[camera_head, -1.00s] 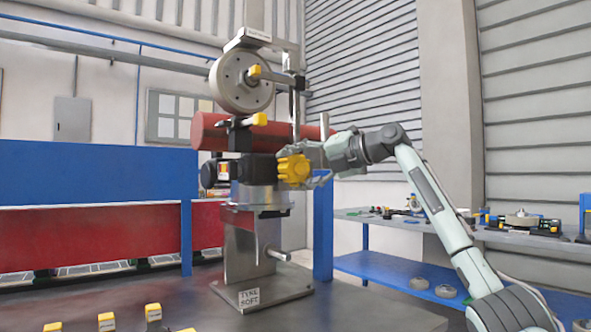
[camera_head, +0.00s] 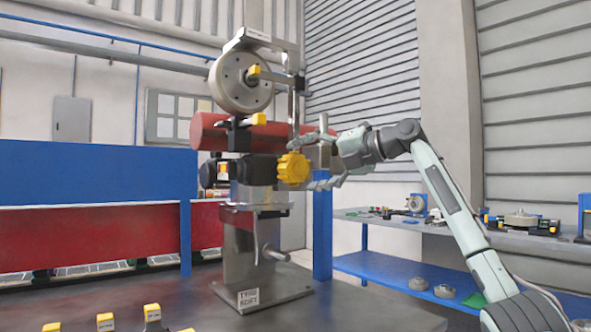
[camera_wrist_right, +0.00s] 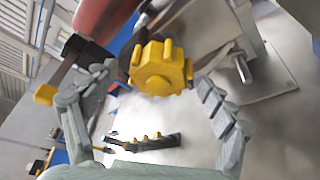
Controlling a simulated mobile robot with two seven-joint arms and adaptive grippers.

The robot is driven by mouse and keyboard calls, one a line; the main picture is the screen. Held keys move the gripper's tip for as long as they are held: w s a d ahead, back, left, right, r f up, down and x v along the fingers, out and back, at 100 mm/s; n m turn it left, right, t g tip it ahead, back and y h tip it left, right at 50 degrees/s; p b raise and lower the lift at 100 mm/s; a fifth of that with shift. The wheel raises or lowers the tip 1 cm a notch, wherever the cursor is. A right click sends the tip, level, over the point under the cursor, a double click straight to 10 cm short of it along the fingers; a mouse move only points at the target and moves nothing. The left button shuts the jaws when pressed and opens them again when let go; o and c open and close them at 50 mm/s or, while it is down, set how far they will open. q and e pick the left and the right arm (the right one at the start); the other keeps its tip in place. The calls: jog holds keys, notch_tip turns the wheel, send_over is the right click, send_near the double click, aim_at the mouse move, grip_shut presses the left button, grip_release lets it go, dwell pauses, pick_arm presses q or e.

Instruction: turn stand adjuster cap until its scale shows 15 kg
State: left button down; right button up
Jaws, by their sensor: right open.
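The yellow lobed adjuster cap (camera_head: 293,168) sits on the right end of the dark housing of the stand (camera_head: 240,250). In the right wrist view the cap (camera_wrist_right: 160,68) is between and beyond the spread fingers. My right gripper (camera_head: 311,165) is open, with one finger above the cap and one below it at its right side; it holds nothing. In the wrist view the right gripper's fingers (camera_wrist_right: 150,107) are wide apart and look clear of the cap. The scale's reading cannot be made out. My left gripper is not in view.
A wheel (camera_head: 241,82) and a red roller (camera_head: 208,131) are above the housing. A lever rod (camera_head: 277,256) sticks out low on the stand. A shelf (camera_head: 383,266) with parts stands behind my right arm. Yellow-topped pieces (camera_head: 152,313) are at the table's front left.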

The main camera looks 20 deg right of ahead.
aim_at(301, 167)
jog(key=v, duration=0.8)
jog(key=shift+s+d, duration=0.25)
jog(key=shift+s, duration=0.05)
jog(key=shift+r, duration=0.15)
jog(key=x, duration=1.2)
